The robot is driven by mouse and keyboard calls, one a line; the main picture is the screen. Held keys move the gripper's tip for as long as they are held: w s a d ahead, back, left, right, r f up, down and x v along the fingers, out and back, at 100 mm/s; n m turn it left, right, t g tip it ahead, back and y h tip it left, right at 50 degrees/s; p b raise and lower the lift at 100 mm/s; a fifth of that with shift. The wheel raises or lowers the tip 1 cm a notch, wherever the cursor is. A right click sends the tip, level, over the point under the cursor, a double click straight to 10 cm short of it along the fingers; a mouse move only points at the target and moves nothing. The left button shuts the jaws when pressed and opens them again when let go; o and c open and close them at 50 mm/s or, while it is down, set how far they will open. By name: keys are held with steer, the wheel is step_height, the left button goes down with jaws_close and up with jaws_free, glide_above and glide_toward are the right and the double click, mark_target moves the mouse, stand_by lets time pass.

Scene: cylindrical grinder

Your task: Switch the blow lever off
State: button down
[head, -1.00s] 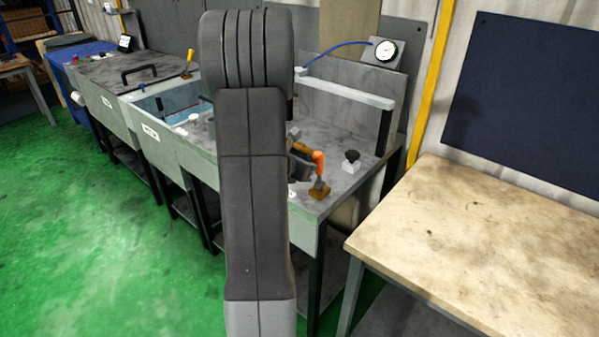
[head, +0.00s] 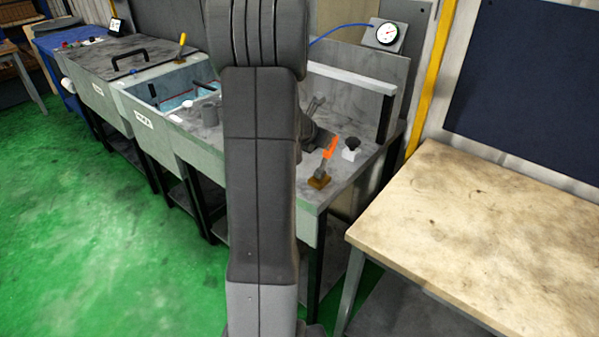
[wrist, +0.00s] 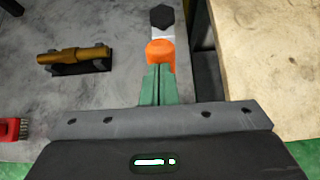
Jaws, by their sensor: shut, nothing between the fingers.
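A lever with an orange handle (head: 330,148) stands on a brass-coloured base (head: 319,182) at the near right corner of the grey bench. Its handle leans up and to the right in the head view. In the wrist view the orange handle (wrist: 160,52) shows right at the tips of my gripper (wrist: 157,72). The green fingers are shut together with nothing between them. I cannot tell whether they touch the handle. The lever's base is hidden in the wrist view.
A black knob on a white block (head: 350,149) stands just beyond the lever. A brass-coloured part (wrist: 75,55) lies in a black holder, with a red-handled brush (wrist: 12,130) nearby. A wooden table (head: 480,235) is to the right, across a gap. A pressure gauge (head: 386,34) is behind.

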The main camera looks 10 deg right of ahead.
steer(key=shift+w+d+r, duration=0.1)
steer(key=shift+d+r, duration=0.05)
stand_by(0.5)
